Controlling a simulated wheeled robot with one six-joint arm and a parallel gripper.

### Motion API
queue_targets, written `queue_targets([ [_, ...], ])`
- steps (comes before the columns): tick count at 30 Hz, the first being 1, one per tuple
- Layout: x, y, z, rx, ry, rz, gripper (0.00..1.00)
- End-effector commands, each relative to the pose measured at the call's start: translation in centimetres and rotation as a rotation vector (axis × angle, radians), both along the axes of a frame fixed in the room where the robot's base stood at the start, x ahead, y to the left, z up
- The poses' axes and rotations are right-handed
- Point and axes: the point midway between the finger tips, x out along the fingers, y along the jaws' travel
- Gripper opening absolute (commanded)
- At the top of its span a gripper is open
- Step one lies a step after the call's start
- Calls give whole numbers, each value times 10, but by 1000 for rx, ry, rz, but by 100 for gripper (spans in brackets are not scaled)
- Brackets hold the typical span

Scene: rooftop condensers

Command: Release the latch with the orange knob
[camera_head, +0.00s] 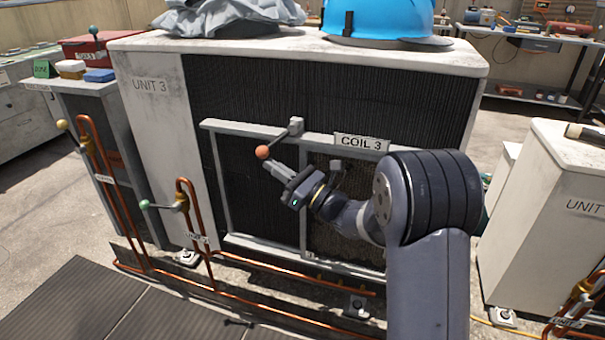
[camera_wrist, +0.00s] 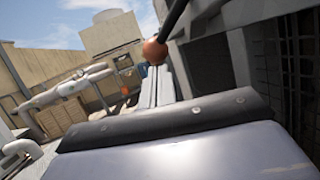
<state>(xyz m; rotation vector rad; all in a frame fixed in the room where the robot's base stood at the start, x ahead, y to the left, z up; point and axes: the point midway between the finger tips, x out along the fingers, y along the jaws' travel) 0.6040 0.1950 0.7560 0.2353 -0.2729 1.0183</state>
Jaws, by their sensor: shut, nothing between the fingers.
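The orange knob (camera_head: 262,152) is at the end of a dark latch lever (camera_head: 280,139) that slopes up right to a grey pivot block (camera_head: 296,126) on the coil frame of Unit 3. My gripper (camera_head: 268,166) is shut and empty, its tips just below the knob in the head view. Whether they touch the knob I cannot tell. In the wrist view the knob (camera_wrist: 154,51) shows at the far end of my gripper's fingers (camera_wrist: 155,85), with the dark lever rising to the upper right. A sign, COIL 3 (camera_head: 362,144), is on the frame's top rail.
Another unit (camera_head: 560,215) is at right.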

Motion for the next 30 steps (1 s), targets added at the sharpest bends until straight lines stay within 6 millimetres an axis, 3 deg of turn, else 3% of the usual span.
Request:
queue_targets([
  [15,10,29,23,-2,-1,2,0],
  [30,14,39,35,-1,-1,1,0],
])
